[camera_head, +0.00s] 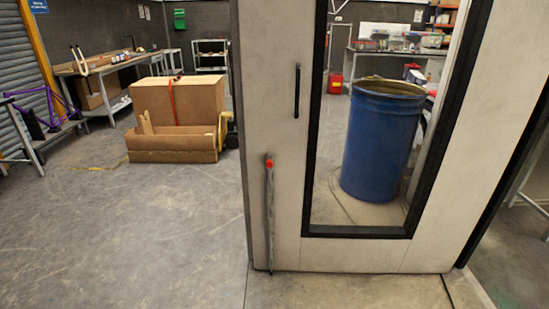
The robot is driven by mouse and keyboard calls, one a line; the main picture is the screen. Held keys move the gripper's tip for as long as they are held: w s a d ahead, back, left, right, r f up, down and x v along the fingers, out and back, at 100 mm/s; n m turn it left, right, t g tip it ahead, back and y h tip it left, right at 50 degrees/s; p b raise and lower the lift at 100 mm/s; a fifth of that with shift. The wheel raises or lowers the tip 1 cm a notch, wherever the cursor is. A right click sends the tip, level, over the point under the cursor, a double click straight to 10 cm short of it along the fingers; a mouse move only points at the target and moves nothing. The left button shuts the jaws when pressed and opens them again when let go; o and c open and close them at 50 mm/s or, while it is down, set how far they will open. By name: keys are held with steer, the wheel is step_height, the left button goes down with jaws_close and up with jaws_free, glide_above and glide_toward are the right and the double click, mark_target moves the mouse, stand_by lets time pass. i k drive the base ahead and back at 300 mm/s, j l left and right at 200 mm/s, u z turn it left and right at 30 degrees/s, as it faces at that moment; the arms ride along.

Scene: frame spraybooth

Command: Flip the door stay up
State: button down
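The door stay (270,215) is a thin grey bar on the lower left part of the white booth door (276,120). It stands upright along the door's face, with a red piece (269,163) near its top end. Its bottom end reaches down to the floor or close to it; I cannot tell whether it touches. A black vertical handle (297,90) is on the door above and to the right of the stay. My gripper is not in view.
A blue drum (377,145) shows through the door's black-framed window (309,185). Cardboard boxes (180,101) stand on the floor at left. A workbench (95,68) and a purple bike frame (47,108) are farther left. The floor (150,235) at front left is clear.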

mark_target(269, 164)
steer(key=i+l, duration=0.15)
steer(key=i, duration=2.35)
steer(key=j+u, duration=0.05)
steer(key=j, duration=0.1)
